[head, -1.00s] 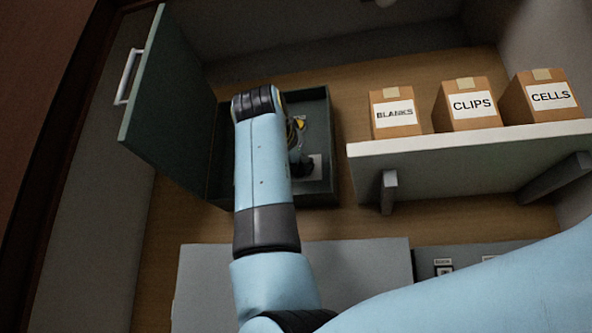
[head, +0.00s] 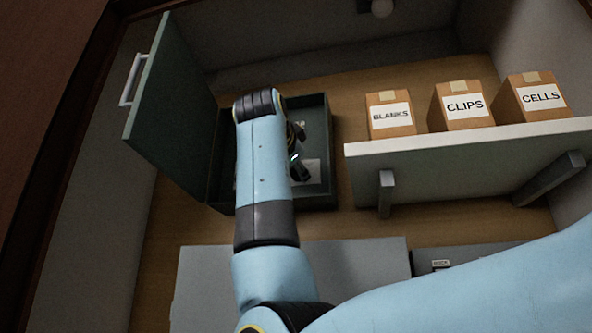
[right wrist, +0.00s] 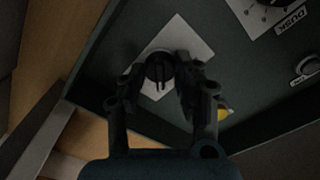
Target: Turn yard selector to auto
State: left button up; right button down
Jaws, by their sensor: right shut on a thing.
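An open dark green cabinet (head: 318,112) holds a black selector knob (right wrist: 160,66) on a pale plate (right wrist: 188,36), seen in the right wrist view. My right gripper (right wrist: 158,84) has its two fingers on either side of this knob and is shut on it. In the head view my right gripper (head: 299,160) reaches into the cabinet in front of the pale plate and my arm hides much of the cabinet. No label for the gripped knob can be read. My left gripper is not in view.
The cabinet door (head: 172,115) stands open at left. A shelf (head: 450,150) with boxes BLANKS (head: 391,115), CLIPS (head: 462,105) and CELLS (head: 532,97) stands at right. A second knob (right wrist: 305,68) and a plate marked DUSK (right wrist: 292,22) are inside the cabinet.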

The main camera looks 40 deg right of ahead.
jog(key=c, duration=1)
grip_release()
jog(key=shift+w+f, duration=0.1)
jog(key=shift+w, duration=0.05)
jog(key=shift+o, duration=0.2)
jog(key=shift+a, duration=0.1)
jog(key=v, duration=0.7)
jog(key=shift+s, duration=0.25)
jog(key=shift+a, duration=0.1)
jog(key=shift+f, duration=0.1)
